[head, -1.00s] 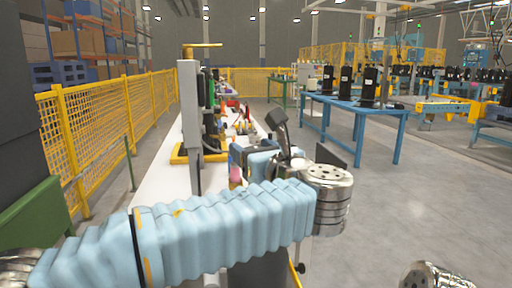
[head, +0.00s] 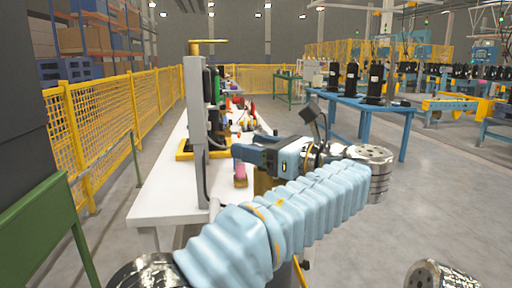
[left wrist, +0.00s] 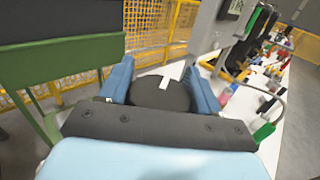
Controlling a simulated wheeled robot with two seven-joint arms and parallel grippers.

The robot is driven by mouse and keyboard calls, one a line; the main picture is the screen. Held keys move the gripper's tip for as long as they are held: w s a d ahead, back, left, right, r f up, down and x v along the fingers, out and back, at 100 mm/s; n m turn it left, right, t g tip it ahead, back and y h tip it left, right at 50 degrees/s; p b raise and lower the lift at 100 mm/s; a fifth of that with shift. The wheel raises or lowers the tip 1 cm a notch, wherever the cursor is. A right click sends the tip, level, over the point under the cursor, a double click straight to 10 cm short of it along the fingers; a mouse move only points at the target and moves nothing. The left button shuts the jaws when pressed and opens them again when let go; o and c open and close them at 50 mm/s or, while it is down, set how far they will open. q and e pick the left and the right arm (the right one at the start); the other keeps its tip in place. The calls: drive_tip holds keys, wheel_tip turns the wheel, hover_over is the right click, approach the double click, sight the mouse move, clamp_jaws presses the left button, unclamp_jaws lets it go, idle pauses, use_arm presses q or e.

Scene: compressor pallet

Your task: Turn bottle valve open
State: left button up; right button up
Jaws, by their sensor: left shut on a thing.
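My left gripper (head: 247,155) reaches in over the near right end of the white table, its fingers pointing left in the head view. In the left wrist view its two blue fingers (left wrist: 162,82) stand on either side of a round black knob (left wrist: 165,97) with a white stripe on top. The gripper is shut on this knob, which I take to be the valve. A brownish-yellow upright body (head: 263,183) shows below the gripper in the head view; I cannot tell whether it is the bottle. My right gripper is not in view.
The white table (head: 170,198) carries a grey post (head: 196,125) and several small coloured items, including a pink one (head: 240,170). A green frame (head: 42,220) stands at the left, before a yellow mesh fence (head: 100,125).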

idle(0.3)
use_arm(q)
drive_tip(key=o, duration=1)
drive_tip(key=shift+c, duration=0.2)
drive_tip(key=v, duration=0.7)
drive_tip(key=shift+d, duration=0.15)
drive_tip(key=shift+s, duration=0.15)
